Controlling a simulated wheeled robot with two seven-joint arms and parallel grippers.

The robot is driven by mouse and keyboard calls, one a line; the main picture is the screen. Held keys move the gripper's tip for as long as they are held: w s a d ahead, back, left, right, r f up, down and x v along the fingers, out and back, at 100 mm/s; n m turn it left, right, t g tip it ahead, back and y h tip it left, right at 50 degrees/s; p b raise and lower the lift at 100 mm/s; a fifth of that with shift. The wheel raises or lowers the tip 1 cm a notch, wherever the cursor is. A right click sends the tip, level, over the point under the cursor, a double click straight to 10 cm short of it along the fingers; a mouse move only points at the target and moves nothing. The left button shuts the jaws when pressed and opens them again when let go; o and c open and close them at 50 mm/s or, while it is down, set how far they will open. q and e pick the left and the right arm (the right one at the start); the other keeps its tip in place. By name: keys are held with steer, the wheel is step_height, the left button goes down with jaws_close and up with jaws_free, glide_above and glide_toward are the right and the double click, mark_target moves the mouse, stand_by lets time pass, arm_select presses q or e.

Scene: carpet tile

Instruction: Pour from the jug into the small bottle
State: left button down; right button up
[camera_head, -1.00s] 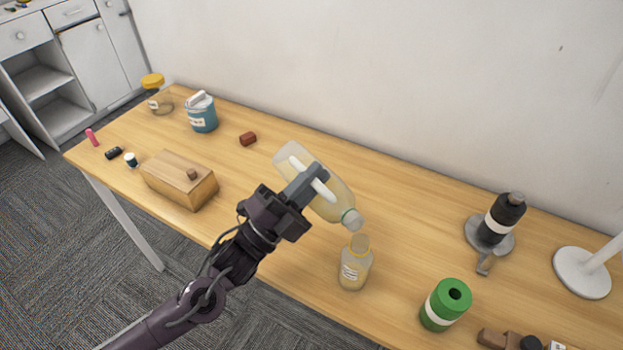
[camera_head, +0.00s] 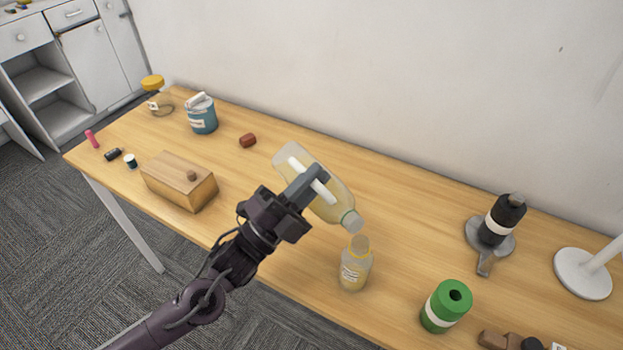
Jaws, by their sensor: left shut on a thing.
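My left gripper (camera_head: 312,187) is shut on the white handle of the jug (camera_head: 338,203). The jug is translucent with pale yellowish liquid inside. It is tilted well over, with its mouth down to the right, just above the neck of the small bottle (camera_head: 355,271). The small bottle stands upright on the table near the front edge, with a white label and yellowish contents. Whether the jug's mouth touches the bottle I cannot tell. My right gripper is not in view.
On the wooden table (camera_head: 420,235), a green cylinder (camera_head: 437,315) stands right of the bottle. A black bottle (camera_head: 499,222) sits on a grey holder behind it. A wooden box (camera_head: 170,184), a blue container (camera_head: 202,117) and a yellow-lidded jar (camera_head: 153,83) are at left.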

arm_select(q)
steer(key=shift+s+d+r+m+g+h+b, duration=0.1)
steer(key=shift+s+r+m+g+h+b, duration=0.15)
steer(key=shift+m+b, duration=0.3)
steer(key=shift+s+d+r+m+g+h+b, duration=0.15)
steer(key=shift+r+m+g+h+b, duration=0.2)
steer(key=shift+m, duration=0.4)
stand_by(2.6)
steer(key=shift+s+r+m+g+h+b, duration=0.2)
steer(key=shift+m+g+h+b, duration=0.2)
steer(key=shift+m+h+b, duration=0.35)
stand_by(3.3)
